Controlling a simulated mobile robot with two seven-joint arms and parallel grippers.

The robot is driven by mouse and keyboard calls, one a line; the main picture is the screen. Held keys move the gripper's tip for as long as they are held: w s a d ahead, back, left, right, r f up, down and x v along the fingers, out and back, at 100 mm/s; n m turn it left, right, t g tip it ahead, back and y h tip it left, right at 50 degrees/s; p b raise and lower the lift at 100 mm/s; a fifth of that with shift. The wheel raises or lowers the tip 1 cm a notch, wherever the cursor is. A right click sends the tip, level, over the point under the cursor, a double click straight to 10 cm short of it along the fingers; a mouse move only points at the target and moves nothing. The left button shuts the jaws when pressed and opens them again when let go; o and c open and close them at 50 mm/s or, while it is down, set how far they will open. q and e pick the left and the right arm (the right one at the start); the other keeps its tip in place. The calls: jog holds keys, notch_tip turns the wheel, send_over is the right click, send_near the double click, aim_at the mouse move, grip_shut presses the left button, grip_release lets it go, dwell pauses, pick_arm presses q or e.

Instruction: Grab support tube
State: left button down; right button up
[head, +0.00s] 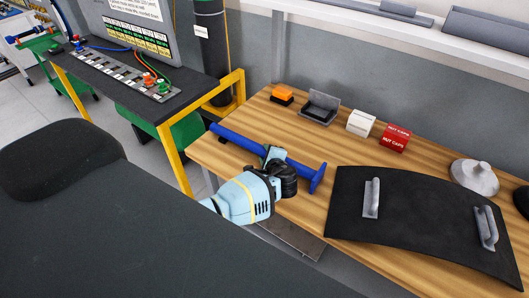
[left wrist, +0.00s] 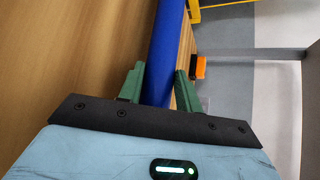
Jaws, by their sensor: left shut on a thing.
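The blue support tube (head: 238,138) lies slantwise over the left part of the wooden table, with a wider flanged end at its right. My left gripper (head: 272,156) is around the middle of the tube and shut on it. The left wrist view shows the tube (left wrist: 165,50) between the green fingers of my left gripper (left wrist: 159,88). The gripper and wrist hide part of the tube in the head view. I cannot tell whether the tube touches the table top. My right gripper is not in view.
The wooden table (head: 258,120) carries an orange block (head: 282,93), a grey holder (head: 319,107), a white box (head: 360,122) and a red box (head: 395,138). A black curved panel with handles (head: 415,215) lies at the right, near a grey domed part (head: 474,177). A yellow-framed bench (head: 170,140) stands left.

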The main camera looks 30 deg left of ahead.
pick_arm(q)
jog(key=shift+w+r, duration=0.1)
jog(key=shift+r, duration=0.05)
dwell(0.3)
jog(key=shift+r, duration=0.75)
notch_tip(320, 180, up, 2)
jog(key=shift+r, duration=0.15)
jog(key=s+d, duration=0.3)
jog(key=s, duration=0.1)
jog(key=s+d+r, duration=0.1)
jog(key=s+d, duration=0.2)
jog(key=d, duration=0.1)
jog(key=s+d, duration=0.3)
jog(key=s, duration=0.1)
jog(key=shift+s+d+r, duration=0.2)
jog(key=shift+s+d, duration=0.15)
jog(key=shift+d, duration=0.05)
